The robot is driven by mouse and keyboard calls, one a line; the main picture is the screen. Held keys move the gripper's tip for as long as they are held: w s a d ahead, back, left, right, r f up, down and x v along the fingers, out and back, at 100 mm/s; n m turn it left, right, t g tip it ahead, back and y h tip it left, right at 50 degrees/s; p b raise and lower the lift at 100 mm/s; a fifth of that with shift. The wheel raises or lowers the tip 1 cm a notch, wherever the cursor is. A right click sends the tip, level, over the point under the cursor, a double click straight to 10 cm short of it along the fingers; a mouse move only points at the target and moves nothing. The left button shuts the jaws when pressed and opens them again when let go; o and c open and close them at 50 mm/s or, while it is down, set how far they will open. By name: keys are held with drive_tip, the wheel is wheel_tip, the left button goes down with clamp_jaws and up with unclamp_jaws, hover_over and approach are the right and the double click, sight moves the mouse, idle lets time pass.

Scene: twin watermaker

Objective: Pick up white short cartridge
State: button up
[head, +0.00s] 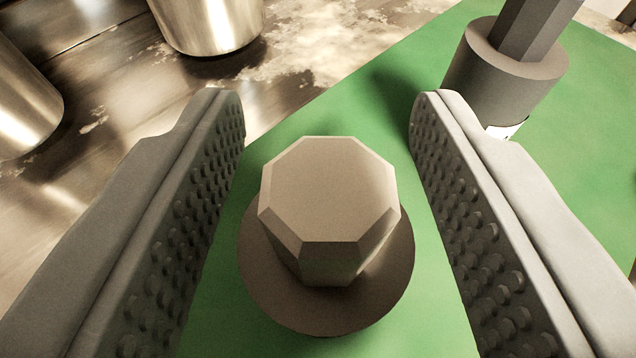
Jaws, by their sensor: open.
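One cartridge (330,200) stands upright on a green mat (225,335), seen from above in the head view. It has a pale beige-grey octagonal top on a wider round body. Most of its lower body is hidden beneath the top and flange. My gripper (327,100) is open, with one studded finger on each side of this cartridge. Neither finger appears to touch it; green shows between it and each finger.
A darker grey cartridge (505,65) with an octagonal top stands on the mat at the upper right, behind the right finger. Shiny metal cylinders (208,22) stand at the top left on a worn, stained surface (95,75).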

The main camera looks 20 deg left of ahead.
drive_tip(key=shift+w+a+f, duration=0.1)
drive_tip(key=shift+w+a, duration=0.05)
drive_tip(key=shift+w, duration=0.15)
clamp_jaws()
